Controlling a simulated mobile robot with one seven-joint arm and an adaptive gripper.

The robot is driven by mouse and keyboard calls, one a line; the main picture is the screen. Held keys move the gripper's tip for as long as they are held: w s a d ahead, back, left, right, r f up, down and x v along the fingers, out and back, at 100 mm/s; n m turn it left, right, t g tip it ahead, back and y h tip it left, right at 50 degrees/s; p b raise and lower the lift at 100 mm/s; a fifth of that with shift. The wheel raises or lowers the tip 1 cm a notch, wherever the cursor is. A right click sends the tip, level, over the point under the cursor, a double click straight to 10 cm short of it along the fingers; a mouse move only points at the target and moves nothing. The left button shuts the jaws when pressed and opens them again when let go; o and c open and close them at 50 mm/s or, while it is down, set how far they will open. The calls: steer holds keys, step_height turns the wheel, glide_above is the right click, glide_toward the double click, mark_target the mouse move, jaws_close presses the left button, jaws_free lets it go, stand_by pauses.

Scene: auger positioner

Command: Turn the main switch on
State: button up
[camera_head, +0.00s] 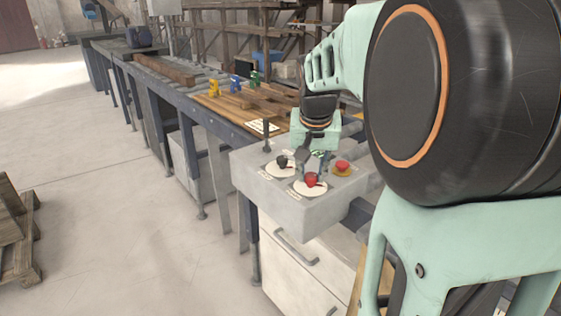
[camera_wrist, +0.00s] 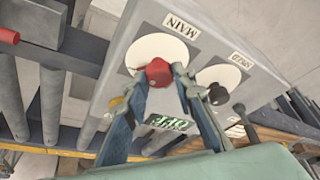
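The main switch is a red knob (camera_wrist: 158,72) on a white disc, beside a MAIN label, in the wrist view. It also shows on the grey control box in the head view (camera_head: 311,181). A small display (camera_wrist: 167,121) near it reads OFF in green. My gripper (camera_wrist: 160,72) is at the knob with its fingertips apart, one on each side of it. Whether the fingers touch the knob cannot be told.
A black SPEED knob (camera_wrist: 217,94) sits beside the main switch. A red button (camera_head: 342,166) and an upright black lever (camera_head: 266,137) are also on the box (camera_head: 262,184). A roller conveyor (camera_head: 165,80) runs behind. Open floor (camera_head: 110,190) lies left.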

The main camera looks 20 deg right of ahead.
jaws_close()
steer(key=shift+n, duration=0.4)
steer(key=n+y, duration=0.1)
steer(key=n, duration=0.2)
steer(key=shift+d+n+y, duration=0.15)
steer(key=shift+n+y, duration=0.15)
steer(key=shift+y, duration=0.1)
steer(key=n+y, duration=0.1)
steer(key=n, duration=0.3)
steer(key=shift+d+f+n+y, duration=0.1)
steer(key=shift+d+n+y, duration=0.05)
steer(key=shift+n+y, duration=0.2)
steer(key=n+y, duration=0.1)
steer(key=n, duration=0.3)
steer(key=shift+d+n+g+y, duration=0.1)
steer(key=shift+n+g+y, duration=0.15)
steer(key=shift+g+y, duration=0.15)
steer(key=shift+w+n+g+y+p, duration=0.1)
steer(key=shift+n+g+y+p, duration=0.2)
steer(key=shift+n, duration=0.8)
steer(key=shift+w+n+g+y+p, duration=0.15)
steer(key=shift+n+g+p, duration=0.2)
steer(key=shift+n, duration=0.75)
steer(key=shift+s, duration=0.1)
